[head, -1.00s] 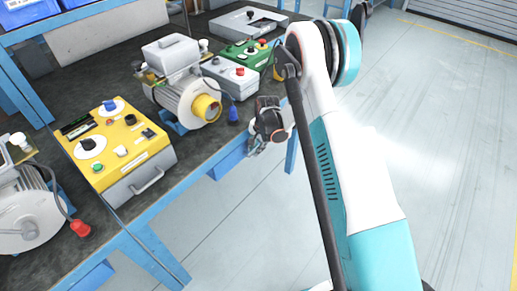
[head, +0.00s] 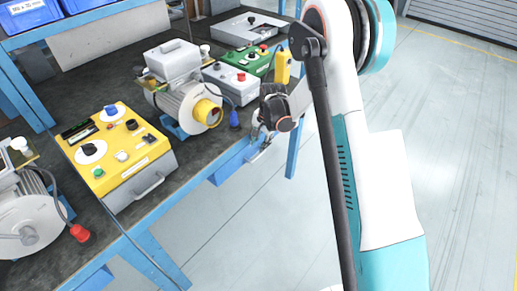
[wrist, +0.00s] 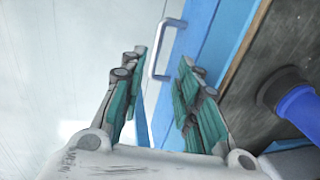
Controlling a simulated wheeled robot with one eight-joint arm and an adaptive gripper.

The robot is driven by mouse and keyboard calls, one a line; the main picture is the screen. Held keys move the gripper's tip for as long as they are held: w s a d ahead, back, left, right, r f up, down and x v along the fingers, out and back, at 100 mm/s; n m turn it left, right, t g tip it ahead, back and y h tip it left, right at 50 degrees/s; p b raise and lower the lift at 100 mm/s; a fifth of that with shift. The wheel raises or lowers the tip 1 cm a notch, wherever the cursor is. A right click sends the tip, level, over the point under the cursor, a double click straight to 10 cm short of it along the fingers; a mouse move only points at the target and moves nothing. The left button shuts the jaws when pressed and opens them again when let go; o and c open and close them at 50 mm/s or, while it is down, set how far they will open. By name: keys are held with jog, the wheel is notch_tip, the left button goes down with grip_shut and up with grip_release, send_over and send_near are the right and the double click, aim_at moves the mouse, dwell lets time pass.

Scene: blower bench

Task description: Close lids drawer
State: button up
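A blue drawer (head: 228,168) sits under the front edge of the bench in the head view. Its blue front (wrist: 200,25) with a metal bar handle (wrist: 158,50) shows in the wrist view. The pictures do not show clearly how far it stands out, and I cannot read a label on it. My gripper (wrist: 163,72) is open, with its fingers apart and nothing between them. The handle lies ahead of the fingertips, and I see no clear contact. In the head view my gripper (head: 261,140) is at the bench's front edge, beside the drawer.
The dark bench top (head: 185,155) carries a yellow control box (head: 125,150), a motor blower with a yellow outlet (head: 190,105), a grey box (head: 232,82) and a green box (head: 245,60). A blue plug (head: 235,119) lies near the edge. The floor to the right is clear.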

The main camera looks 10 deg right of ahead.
jog(key=shift+s+d+r, duration=0.15)
jog(key=shift+r, duration=0.85)
jog(key=shift+s+d+r, duration=0.1)
jog(key=shift+s+r, duration=0.05)
jog(key=shift+r, duration=0.8)
jog(key=s+r+n+t, duration=0.1)
jog(key=s+r+n, duration=0.2)
jog(key=s+r, duration=0.6)
jog(key=s+r+n+t, duration=0.2)
jog(key=s+r, duration=0.3)
jog(key=r, duration=0.8)
jog(key=s+r+n+t, duration=0.1)
jog(key=s+n, duration=0.2)
jog(key=s, duration=0.6)
jog(key=s+r+n+t+h, duration=0.1)
jog(key=s+r+n, duration=0.1)
jog(key=s, duration=0.8)
jog(key=shift+s+d+n, duration=0.25)
jog(key=shift+n, duration=0.15)
